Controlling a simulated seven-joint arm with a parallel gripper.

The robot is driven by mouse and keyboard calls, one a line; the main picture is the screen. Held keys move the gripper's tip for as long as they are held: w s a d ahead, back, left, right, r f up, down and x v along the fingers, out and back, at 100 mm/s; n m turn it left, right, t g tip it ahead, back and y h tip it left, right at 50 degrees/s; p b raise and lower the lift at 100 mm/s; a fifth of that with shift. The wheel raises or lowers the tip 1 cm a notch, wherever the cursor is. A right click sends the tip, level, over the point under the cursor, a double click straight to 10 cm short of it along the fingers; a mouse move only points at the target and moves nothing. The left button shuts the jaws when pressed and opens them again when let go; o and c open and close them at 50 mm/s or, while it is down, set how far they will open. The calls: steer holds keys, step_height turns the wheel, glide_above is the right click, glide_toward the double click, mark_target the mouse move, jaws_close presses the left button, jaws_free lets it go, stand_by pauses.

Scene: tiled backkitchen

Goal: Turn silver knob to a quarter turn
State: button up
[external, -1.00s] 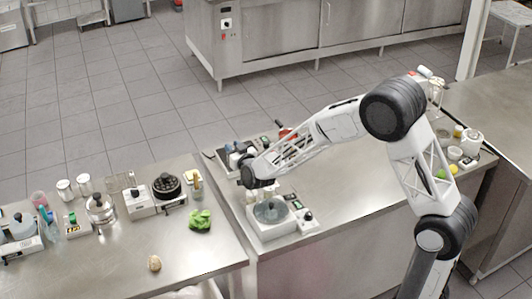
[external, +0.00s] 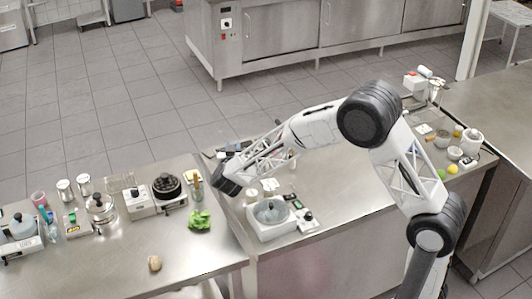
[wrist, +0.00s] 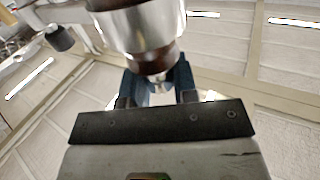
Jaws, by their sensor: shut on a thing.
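My gripper (external: 226,187) is low over the gap between the two steel counters, just left of a white device (external: 268,232) with a clear domed top. In the wrist view its two blue fingers (wrist: 158,88) close around the narrow lower tip of a round silver piece (wrist: 135,25) with a brown band. The silver piece fills the top middle of that view; I cannot tell for sure that it is the silver knob. In the external view the fingertips and what they hold are hidden by the dark wrist.
The left counter (external: 110,265) holds several pots and devices, a green leafy thing (external: 199,220) and a brown lump (external: 155,263). A dark knob (wrist: 60,37) shows at upper left in the wrist view. The right counter's middle (external: 335,180) is clear.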

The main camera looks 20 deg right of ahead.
steer(key=shift+r+m+g+h, duration=0.1)
steer(key=shift+m+g+h, duration=0.3)
steer(key=shift+m+h, duration=0.3)
steer(key=o, duration=0.9)
steer(key=shift+o, duration=0.2)
steer(key=v, duration=0.7)
steer(key=shift+s+a, duration=0.25)
